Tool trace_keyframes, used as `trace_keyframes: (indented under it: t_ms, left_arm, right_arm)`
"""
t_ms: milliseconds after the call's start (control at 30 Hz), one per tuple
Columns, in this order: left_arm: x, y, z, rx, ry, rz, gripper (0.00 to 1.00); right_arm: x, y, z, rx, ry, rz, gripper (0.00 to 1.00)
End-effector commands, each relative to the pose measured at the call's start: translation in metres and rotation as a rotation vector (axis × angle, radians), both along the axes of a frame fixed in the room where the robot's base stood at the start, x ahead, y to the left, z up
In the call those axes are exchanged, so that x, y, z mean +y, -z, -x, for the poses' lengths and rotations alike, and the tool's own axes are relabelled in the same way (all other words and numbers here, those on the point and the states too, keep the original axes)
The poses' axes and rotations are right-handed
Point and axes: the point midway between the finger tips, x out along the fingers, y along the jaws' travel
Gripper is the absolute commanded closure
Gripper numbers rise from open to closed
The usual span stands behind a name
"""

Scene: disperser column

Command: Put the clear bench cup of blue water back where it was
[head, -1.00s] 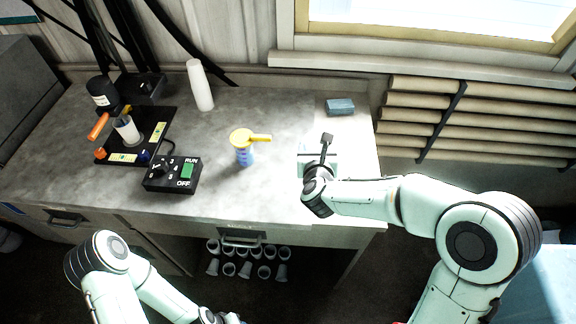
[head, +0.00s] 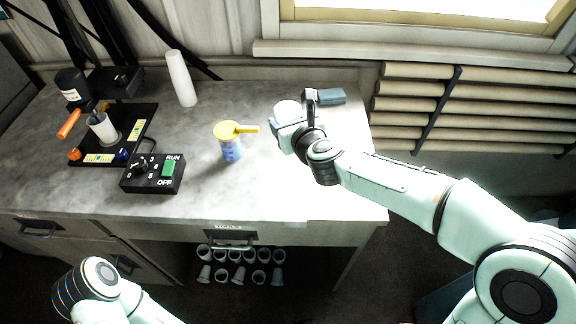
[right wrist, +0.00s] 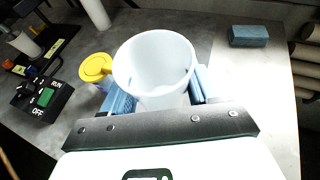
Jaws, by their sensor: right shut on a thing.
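A pale, translucent cup (right wrist: 155,65) is between the blue finger pads of my right gripper (right wrist: 155,98) in the right wrist view, its mouth open toward the camera. I cannot make out blue water in it. In the head view the cup's pale rim (head: 287,108) shows just beyond my right gripper (head: 293,124), over the right back part of the bench. Whether its base touches the bench is hidden. Another clear cup (head: 103,127) stands on the black disperser base at the left. My left gripper is out of view.
A yellow-topped blue container (head: 231,150) stands mid-bench, left of my right gripper. A blue block (head: 331,96) lies close behind the gripper. A black control box (head: 153,174), a white cylinder (head: 181,78) and the disperser base (head: 137,130) are further left. The bench front is clear.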

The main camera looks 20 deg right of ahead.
Motion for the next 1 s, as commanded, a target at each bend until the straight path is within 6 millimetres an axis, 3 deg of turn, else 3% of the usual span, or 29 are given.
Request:
trace_keyframes:
  t_ms: [33,100,300,467,733,1000]
  left_arm:
    - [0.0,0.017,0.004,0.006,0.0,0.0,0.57]
    - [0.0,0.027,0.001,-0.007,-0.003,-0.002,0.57]
    - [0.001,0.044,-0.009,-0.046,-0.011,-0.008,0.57]
    - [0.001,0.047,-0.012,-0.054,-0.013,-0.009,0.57]
    - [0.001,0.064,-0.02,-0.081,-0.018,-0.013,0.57]
    - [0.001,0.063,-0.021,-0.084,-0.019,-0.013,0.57]
  right_arm:
    - [0.0,0.023,0.0,0.003,-0.001,0.002,0.72]
    - [0.0,0.041,0.0,0.004,0.0,0.003,0.72]
    - [-0.001,0.078,0.0,0.001,0.002,0.0,0.72]
    - [0.0,0.087,0.0,-0.001,0.001,0.0,0.72]
    - [0.0,0.125,-0.001,0.001,0.001,0.001,0.72]
    - [0.0,0.126,0.0,-0.002,0.001,-0.001,0.72]
